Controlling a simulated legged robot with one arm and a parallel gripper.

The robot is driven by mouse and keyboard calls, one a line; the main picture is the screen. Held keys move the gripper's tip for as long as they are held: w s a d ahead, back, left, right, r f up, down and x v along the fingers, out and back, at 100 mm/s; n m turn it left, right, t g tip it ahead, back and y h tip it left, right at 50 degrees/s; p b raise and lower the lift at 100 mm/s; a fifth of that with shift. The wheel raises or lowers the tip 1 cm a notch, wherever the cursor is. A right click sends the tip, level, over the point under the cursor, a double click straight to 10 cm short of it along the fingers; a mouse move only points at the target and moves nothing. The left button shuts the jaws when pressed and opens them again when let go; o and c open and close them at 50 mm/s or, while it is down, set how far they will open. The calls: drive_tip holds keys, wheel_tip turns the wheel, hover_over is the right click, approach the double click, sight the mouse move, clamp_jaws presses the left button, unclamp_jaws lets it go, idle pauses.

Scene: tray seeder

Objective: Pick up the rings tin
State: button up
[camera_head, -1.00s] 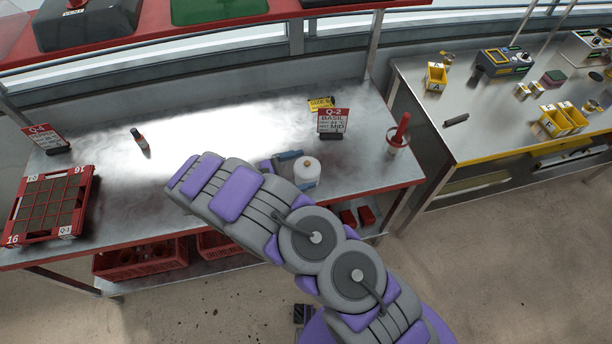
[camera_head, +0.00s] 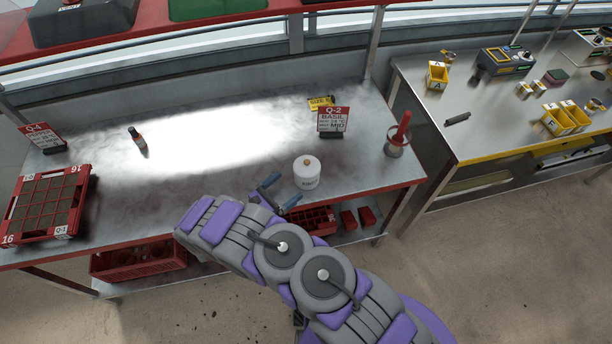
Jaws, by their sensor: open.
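A white round tin (camera_head: 306,175) with a brown knob on its lid stands upright on the metal bench. Small dark lettering shows low on its side, too small to read surely; it is the likely rings tin. My gripper (camera_head: 288,187) is open, with its two blue fingers at the lower left of the tin, near the bench's front edge. The fingers point toward the tin with nothing between them. A small gap seems to part them from it. My arm hides part of the bench front and lower shelf.
A Q-2 sign (camera_head: 333,121) stands behind the tin. A small bottle (camera_head: 138,140) and a red tray (camera_head: 84,190) are to the left. The bench middle is clear.

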sight(307, 172)
drive_tip(key=b+x, duration=0.2)
drive_tip(key=x, duration=0.7)
drive_tip(key=shift+w+d, duration=0.2)
drive_tip(key=shift+w, duration=0.15)
drive_tip(key=shift+c, duration=0.2)
drive_tip(key=c, duration=0.7)
